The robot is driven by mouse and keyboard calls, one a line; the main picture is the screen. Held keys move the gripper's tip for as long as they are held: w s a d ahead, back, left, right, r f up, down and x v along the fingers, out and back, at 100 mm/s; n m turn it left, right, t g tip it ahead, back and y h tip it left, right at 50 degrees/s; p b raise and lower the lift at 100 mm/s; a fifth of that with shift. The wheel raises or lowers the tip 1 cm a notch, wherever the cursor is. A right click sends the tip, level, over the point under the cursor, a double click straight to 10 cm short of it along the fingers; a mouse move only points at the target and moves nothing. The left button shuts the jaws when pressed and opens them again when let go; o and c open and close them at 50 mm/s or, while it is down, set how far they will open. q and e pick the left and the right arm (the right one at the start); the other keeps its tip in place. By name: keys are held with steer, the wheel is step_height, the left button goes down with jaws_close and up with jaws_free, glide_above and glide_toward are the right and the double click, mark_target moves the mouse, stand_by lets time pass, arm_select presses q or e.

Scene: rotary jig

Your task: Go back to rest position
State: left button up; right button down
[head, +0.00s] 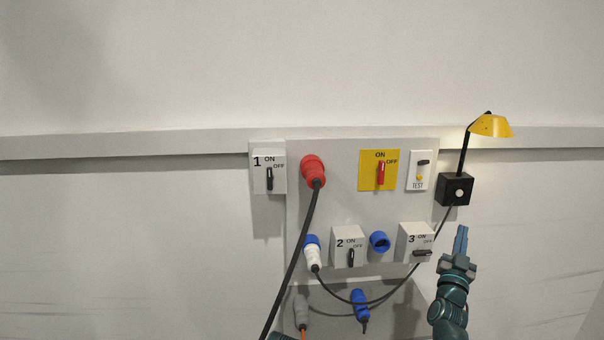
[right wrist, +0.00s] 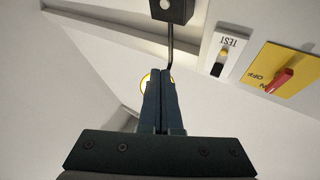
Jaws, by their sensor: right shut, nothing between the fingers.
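My right gripper (head: 461,240) is at the lower right of the head view, shut and empty, with its fingers pointing up. It is to the right of switch box 3 (head: 408,236) and below the black lamp box (head: 455,189). In the right wrist view the two fingers of my right gripper (right wrist: 161,85) lie together, and nothing shows between them. They appear apart from the panel (head: 345,210). My left gripper is not in view.
The panel carries switch box 1 (head: 267,178), switch box 2 (head: 348,252), a yellow plate with a red switch (head: 380,172) and a TEST switch (head: 419,170). A red plug (head: 313,170) trails a black cable. A yellow lamp (head: 491,126) stands at right. The wall further right is clear.

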steer(key=w+a+f+n+g+y, duration=0.1)
steer(key=w+a+f+n+y, duration=0.15)
steer(key=a+f+y, duration=0.35)
steer(key=w+a+f+n+g+y, duration=0.1)
steer(key=w+a+f+n+y, duration=0.15)
steer(key=a, duration=0.45)
steer(key=s+a+f+n+g+y, duration=0.4)
steer(key=a+f+g, duration=0.2)
steer(key=a+f, duration=0.6)
steer(key=s+a+f+n+g, duration=0.1)
steer(key=s+a+f+g, duration=0.25)
steer(key=s+a, duration=0.2)
steer(key=s+a+f+n+g, duration=0.1)
steer(key=s+a+f+g, duration=0.3)
steer(key=s, duration=0.3)
steer(key=s+f+g+h, duration=0.1)
steer(key=s+g, duration=0.1)
steer(key=s, duration=0.5)
steer(key=s+f+n+g+h, duration=0.1)
steer(key=s+f+g, duration=0.1)
steer(key=s, duration=0.4)
steer(key=shift+s+a+f+g, duration=0.15)
steer(key=shift+s+f+g, duration=0.05)
steer(key=shift+s+g, duration=0.25)
steer(key=shift+h, duration=0.25)
